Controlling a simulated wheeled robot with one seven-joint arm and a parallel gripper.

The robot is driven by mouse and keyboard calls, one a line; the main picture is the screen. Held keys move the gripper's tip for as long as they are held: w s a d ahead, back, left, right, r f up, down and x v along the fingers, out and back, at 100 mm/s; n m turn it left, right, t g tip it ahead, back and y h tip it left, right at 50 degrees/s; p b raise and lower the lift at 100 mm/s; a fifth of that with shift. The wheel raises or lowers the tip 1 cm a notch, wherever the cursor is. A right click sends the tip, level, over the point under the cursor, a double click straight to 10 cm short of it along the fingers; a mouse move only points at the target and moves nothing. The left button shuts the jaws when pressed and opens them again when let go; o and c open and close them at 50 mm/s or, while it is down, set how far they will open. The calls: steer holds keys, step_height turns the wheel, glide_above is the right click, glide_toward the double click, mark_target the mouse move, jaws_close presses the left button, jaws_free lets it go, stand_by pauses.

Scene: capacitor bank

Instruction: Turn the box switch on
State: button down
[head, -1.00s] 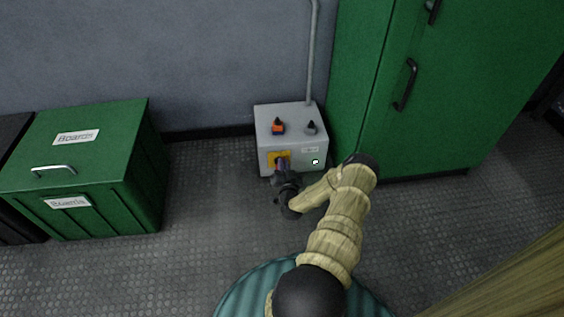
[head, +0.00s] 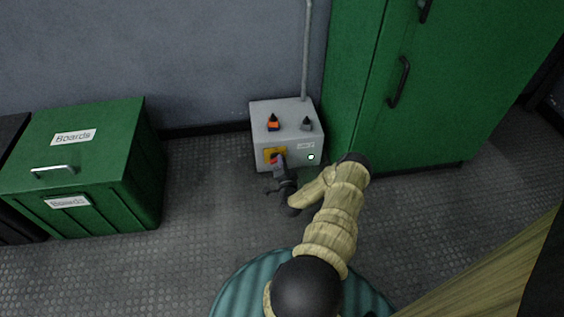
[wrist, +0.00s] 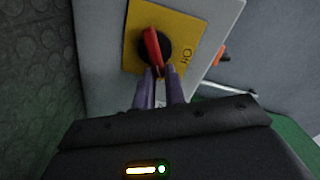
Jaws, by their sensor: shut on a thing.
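The grey switch box (head: 262,136) stands on the floor against the wall. On its front is a yellow plate (head: 268,152), which also shows in the wrist view (wrist: 188,28). A red switch handle (wrist: 152,48) sits on a black disc (wrist: 138,54) on that plate. Letters that seem to read "ON" (wrist: 186,56) are at the plate's right edge in the wrist view. My gripper (wrist: 159,76) is shut on the handle's lower end. In the head view my gripper (head: 279,163) covers part of the switch.
A green cabinet (head: 430,110) stands close right. A green "Boards" bin (head: 100,165) stands left, with clear floor (head: 205,185) between.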

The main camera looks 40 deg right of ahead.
steer(key=c, duration=1.5)
jaws_free()
steer(key=shift+o, duration=0.2)
steer(key=shift+s, duration=0.1)
steer(key=p+v, duration=0.7)
steer(key=v, duration=0.5)
